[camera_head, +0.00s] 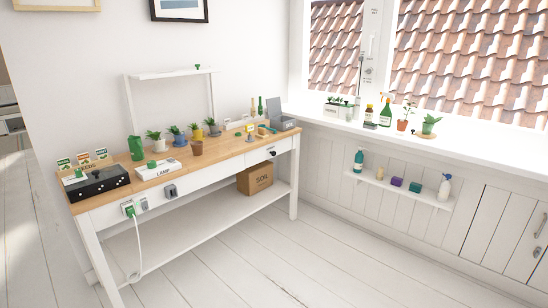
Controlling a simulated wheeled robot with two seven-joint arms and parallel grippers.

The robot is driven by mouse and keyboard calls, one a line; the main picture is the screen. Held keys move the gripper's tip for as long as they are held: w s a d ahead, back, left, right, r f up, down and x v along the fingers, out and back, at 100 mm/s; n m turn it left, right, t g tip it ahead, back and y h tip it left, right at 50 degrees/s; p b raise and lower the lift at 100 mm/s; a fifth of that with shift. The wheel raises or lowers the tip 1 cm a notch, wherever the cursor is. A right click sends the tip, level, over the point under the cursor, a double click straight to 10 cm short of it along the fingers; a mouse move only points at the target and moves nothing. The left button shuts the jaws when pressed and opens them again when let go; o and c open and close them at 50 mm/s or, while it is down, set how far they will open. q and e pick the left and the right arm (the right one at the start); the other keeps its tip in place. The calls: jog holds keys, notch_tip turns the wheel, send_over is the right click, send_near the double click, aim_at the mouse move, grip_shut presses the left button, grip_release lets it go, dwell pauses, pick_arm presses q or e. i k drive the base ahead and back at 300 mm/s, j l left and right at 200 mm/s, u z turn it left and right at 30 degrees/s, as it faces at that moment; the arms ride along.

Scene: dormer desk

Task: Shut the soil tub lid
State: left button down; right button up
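A grey tub (285,125) stands at the far right end of the wooden desk top, close to the window sill. Its grey lid (282,107) appears raised at the back, so the tub looks open. It is small in view, and I cannot read a label on it or see its contents. A cardboard box (255,179) printed "SOIL" sits on the lower shelf under the desk. Neither of my grippers is in view, and nothing touches the tub.
Small things crowd the tub's left. The window sill (462,133) holds bottles and plants. The floor (290,255) before the desk is clear.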

aim_at(273, 105)
jog(key=i+z, duration=0.3)
jog(key=i, duration=1.55)
